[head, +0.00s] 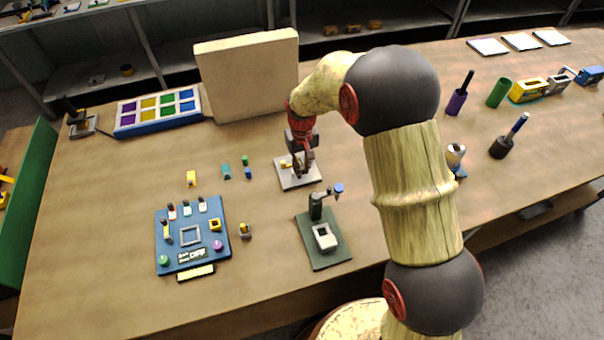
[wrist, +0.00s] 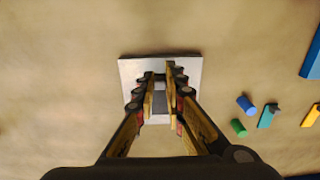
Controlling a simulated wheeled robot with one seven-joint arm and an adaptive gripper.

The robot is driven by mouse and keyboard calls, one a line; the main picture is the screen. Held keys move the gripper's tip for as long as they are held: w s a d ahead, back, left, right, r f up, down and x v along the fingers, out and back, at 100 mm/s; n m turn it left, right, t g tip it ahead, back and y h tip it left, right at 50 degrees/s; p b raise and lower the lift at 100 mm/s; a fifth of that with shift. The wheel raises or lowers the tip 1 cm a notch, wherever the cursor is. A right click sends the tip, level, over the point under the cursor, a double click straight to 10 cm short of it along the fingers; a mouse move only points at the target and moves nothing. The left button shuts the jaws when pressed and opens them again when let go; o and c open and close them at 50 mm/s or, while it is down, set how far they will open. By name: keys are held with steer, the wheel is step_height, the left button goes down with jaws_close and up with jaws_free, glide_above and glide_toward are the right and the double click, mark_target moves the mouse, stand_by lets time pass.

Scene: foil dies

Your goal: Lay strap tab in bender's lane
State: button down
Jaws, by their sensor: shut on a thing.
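My gripper (head: 301,168) points down over a pale square plate (head: 292,183) near the middle of the bench. In the wrist view its two fingers (wrist: 160,92) are close together, shut on a small grey piece (wrist: 160,110) that looks like the strap tab. The fingers hide most of the piece. The pale plate (wrist: 192,66) lies right below it. I cannot tell whether the piece touches the plate, or whether this plate is the bender. A green-based device (head: 334,257) with a blue-knobbed arm and a pale square block stands nearer the front.
A blue board (head: 172,236) with several small parts is at front left. Small yellow (head: 191,178), teal (head: 227,171), green (head: 245,160) and blue (head: 248,173) pieces lie left of the plate. A beige upright block (head: 247,76) stands behind. A colored tray (head: 158,122) is at back left.

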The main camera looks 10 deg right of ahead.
steer(key=shift+f, duration=1.3)
steer(key=shift+s+f+b, duration=0.1)
steer(key=shift+f+b, duration=0.35)
steer(key=shift+f, duration=0.15)
steer(key=c, duration=1.9)
jaws_free()
steer(key=shift+o, duration=0.3)
steer(key=shift+r, duration=0.1)
